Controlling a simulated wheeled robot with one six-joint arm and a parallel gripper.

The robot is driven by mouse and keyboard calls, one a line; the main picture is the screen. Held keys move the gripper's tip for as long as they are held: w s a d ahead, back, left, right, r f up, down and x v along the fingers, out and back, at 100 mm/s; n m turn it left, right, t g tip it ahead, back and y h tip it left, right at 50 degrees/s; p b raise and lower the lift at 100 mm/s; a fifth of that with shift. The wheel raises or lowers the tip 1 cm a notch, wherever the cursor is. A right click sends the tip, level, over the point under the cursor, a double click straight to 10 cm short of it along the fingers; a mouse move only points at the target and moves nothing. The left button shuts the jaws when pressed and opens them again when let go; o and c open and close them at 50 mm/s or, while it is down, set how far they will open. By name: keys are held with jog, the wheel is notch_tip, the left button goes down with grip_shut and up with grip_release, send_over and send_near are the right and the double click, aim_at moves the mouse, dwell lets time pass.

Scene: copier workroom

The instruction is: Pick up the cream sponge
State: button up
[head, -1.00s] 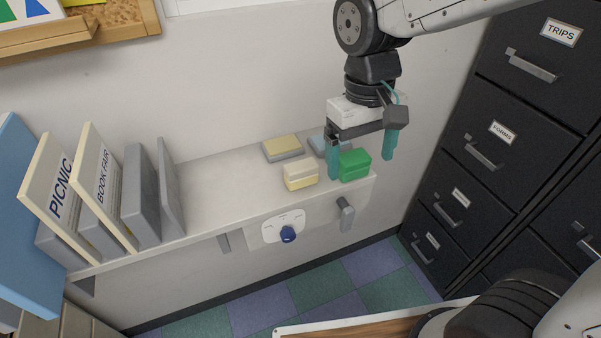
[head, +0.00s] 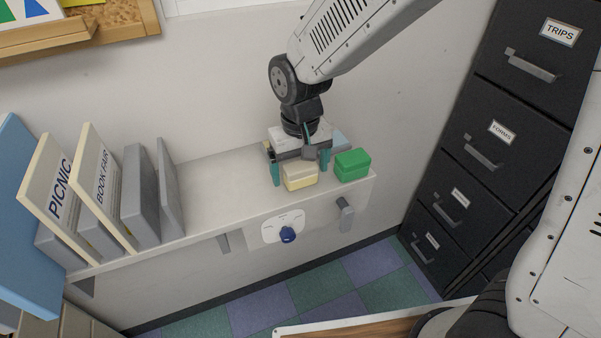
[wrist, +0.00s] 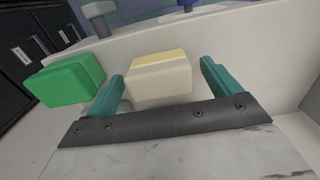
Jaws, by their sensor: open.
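The cream sponge (head: 300,177) is a small block with a pale yellow layer, lying on the white shelf near its front edge. In the wrist view the cream sponge (wrist: 159,80) lies between and just beyond my two teal fingertips. My gripper (head: 300,170) is open above the shelf, with one finger to the left of the sponge and the other to its right. In the wrist view my gripper (wrist: 165,82) shows a gap on both sides of the sponge, wider on the right. My gripper hides the shelf behind the sponge.
A green sponge (head: 352,165) lies close to the right of the cream one. Upright binders (head: 98,188) stand on the left of the shelf (head: 215,190). A plate with a blue knob (head: 288,234) is below the front edge. Black filing cabinets (head: 500,120) stand at the right.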

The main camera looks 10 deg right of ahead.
aim_at(303, 169)
jog(key=shift+f, duration=0.3)
jog(key=c, duration=1.1)
jog(key=shift+r, duration=0.1)
jog(key=shift+r, duration=0.55)
notch_tip(303, 169, up, 2)
jog(key=shift+r, duration=0.1)
jog(key=shift+s+d+r, duration=0.1)
jog(key=shift+s+d, duration=0.1)
jog(key=shift+s, duration=0.5)
jog(key=s+d, duration=0.1)
jog(key=s, duration=0.3)
jog(key=s+d+r, duration=0.1)
jog(key=s, duration=0.4)
jog(key=s+d, duration=0.2)
jog(key=s, duration=0.3)
jog(key=shift+r, duration=0.15)
